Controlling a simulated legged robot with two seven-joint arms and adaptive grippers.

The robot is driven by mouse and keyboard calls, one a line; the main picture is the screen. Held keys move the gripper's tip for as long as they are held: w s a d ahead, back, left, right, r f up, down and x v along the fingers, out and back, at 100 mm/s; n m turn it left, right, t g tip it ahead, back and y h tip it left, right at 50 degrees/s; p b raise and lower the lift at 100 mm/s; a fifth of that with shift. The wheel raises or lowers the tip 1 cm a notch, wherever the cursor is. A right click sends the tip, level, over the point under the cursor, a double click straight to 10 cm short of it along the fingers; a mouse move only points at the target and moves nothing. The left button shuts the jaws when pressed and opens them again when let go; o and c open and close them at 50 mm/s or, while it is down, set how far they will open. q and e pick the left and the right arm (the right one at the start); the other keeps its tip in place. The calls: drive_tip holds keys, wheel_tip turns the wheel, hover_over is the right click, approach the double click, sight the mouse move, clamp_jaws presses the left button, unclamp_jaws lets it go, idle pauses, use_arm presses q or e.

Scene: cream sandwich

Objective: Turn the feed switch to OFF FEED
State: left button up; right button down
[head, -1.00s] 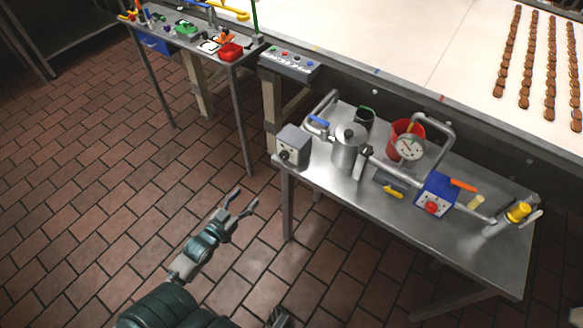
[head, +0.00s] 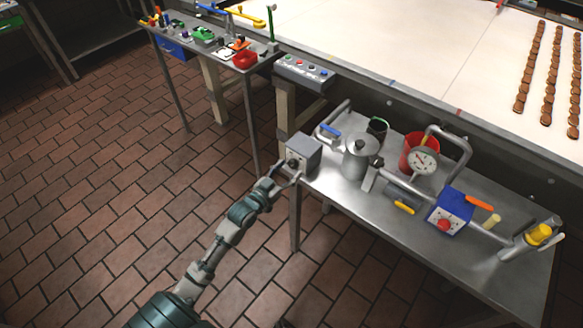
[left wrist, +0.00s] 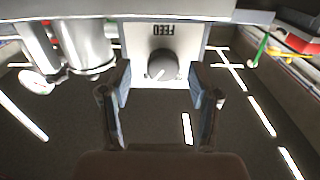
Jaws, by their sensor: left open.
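The feed switch is a grey box (head: 306,152) at the near left corner of the metal table. In the left wrist view its pale front plate (left wrist: 139,70) carries upside-down FEED lettering and a round grey knob (left wrist: 162,66) with a white pointer mark. The pointer slants toward the lower left of that view. My left gripper (head: 281,174) is at the front of the box. In the left wrist view its two fingers (left wrist: 160,95) stand open on either side of the knob, with a gap on each side. My right gripper is not in view.
The metal table (head: 345,195) also holds a steel pot (head: 360,158), a red bucket (head: 416,150), a gauge (head: 423,161) and a blue box with a red button (head: 450,212). A button panel (head: 303,70) sits on the conveyor edge behind.

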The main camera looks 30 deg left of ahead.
use_arm(q)
drive_tip(key=shift+w+d, duration=0.15)
drive_tip(key=shift+w, duration=0.75)
drive_tip(key=shift+a, duration=0.4)
drive_tip(key=shift+a+f, duration=0.1)
drive_tip(key=shift+c, duration=0.8)
drive_tip(key=c, duration=0.4)
drive_tip(key=shift+d, duration=0.25)
drive_tip(key=c, duration=0.6)
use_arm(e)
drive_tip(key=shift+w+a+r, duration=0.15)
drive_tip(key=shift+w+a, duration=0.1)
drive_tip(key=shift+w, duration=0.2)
